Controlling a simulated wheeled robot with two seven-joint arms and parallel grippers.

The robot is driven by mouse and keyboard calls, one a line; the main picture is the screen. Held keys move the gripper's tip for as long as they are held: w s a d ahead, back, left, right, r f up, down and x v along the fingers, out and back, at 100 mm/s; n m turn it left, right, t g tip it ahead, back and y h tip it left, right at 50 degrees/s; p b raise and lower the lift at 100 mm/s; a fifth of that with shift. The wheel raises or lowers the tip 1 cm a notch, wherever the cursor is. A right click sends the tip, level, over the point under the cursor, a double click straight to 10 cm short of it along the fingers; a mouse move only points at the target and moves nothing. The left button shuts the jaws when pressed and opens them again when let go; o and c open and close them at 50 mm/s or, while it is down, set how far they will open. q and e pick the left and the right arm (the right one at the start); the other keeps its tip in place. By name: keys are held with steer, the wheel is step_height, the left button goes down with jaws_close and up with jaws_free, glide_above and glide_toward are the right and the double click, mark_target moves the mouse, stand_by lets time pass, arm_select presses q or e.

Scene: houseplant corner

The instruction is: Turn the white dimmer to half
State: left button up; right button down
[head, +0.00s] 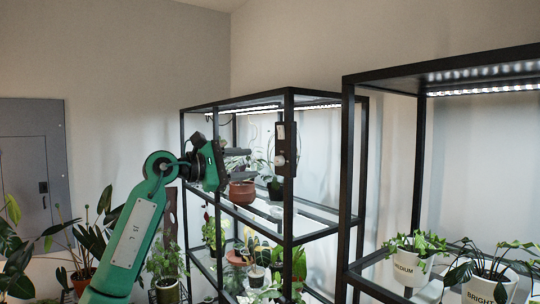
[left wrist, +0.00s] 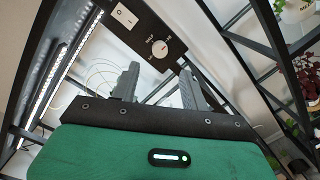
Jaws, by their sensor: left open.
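The white dimmer (left wrist: 158,53) is a round knob on a black panel (left wrist: 142,33), with small printed labels around it. Where its pointer stands is too small to tell. In the head view the dimmer (head: 279,160) sits low on the panel (head: 286,148), which is fixed at the front post of the middle shelf rack. My left gripper (head: 238,163) is open and points right at the panel, a little left of the dimmer. In the left wrist view its fingers (left wrist: 160,84) are spread apart, with the dimmer beyond and between them, apparently untouched. My right gripper is out of view.
A white rocker switch (left wrist: 125,15) is on the same panel above the dimmer. Potted plants, one in a terracotta pot (head: 243,194), stand on the rack's shelf behind my gripper. A second black rack (head: 347,190) stands to the right. A grey wall cabinet (head: 32,165) is at left.

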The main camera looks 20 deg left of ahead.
mark_target(276, 161)
arm_select(q)
steer(key=p+x, duration=0.2)
steer(key=x, duration=0.4)
steer(key=shift+r, duration=0.15)
steer(key=shift+w+d+p, duration=0.4)
steer(key=shift+w+d, duration=0.1)
steer(key=shift+c, duration=0.5)
steer(key=c, duration=0.9)
